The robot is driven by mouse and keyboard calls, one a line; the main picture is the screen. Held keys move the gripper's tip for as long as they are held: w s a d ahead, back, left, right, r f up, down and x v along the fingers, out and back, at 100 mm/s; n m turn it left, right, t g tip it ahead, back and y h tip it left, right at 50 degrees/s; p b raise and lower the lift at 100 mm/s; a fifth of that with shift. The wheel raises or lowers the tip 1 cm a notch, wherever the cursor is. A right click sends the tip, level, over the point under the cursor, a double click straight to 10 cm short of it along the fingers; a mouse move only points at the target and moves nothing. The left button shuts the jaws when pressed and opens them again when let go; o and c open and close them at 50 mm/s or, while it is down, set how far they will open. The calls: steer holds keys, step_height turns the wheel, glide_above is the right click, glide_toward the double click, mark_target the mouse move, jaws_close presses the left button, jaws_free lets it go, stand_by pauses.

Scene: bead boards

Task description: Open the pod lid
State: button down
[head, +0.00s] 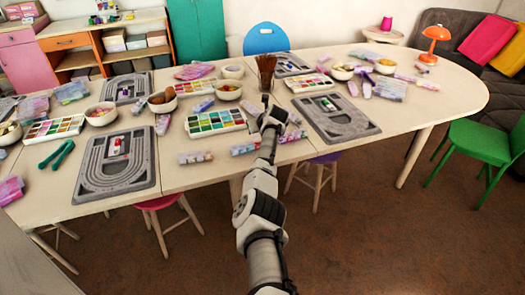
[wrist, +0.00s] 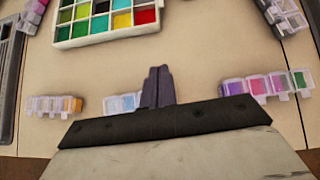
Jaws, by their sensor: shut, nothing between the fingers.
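Small clear bead pods lie in a row near the table's front edge. In the wrist view a left pod (wrist: 54,104) holds pale and orange beads. A middle pod (wrist: 120,104) sits just left of my fingers and is partly hidden by my gripper. A right pod (wrist: 265,86) holds purple, pink and green beads. These pods also show in the head view, at left (head: 195,157), middle (head: 243,149) and right (head: 291,137). Their lids look closed, but they are small. My gripper (wrist: 158,88) is shut and empty; I cannot tell whether it touches the middle pod.
A bead palette (wrist: 107,22) lies beyond my fingers. Grey bead boards (head: 117,165) and (head: 337,118) lie to either side. A jar of brushes (head: 266,72) stands behind my gripper. Bare tabletop (wrist: 200,60) lies between palette and pods.

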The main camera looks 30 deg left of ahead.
steer(key=shift+w+a, duration=0.1)
stand_by(0.3)
steer(key=shift+r, duration=0.2)
steer(key=shift+r+p, duration=0.7)
steer(key=shift+p, duration=0.1)
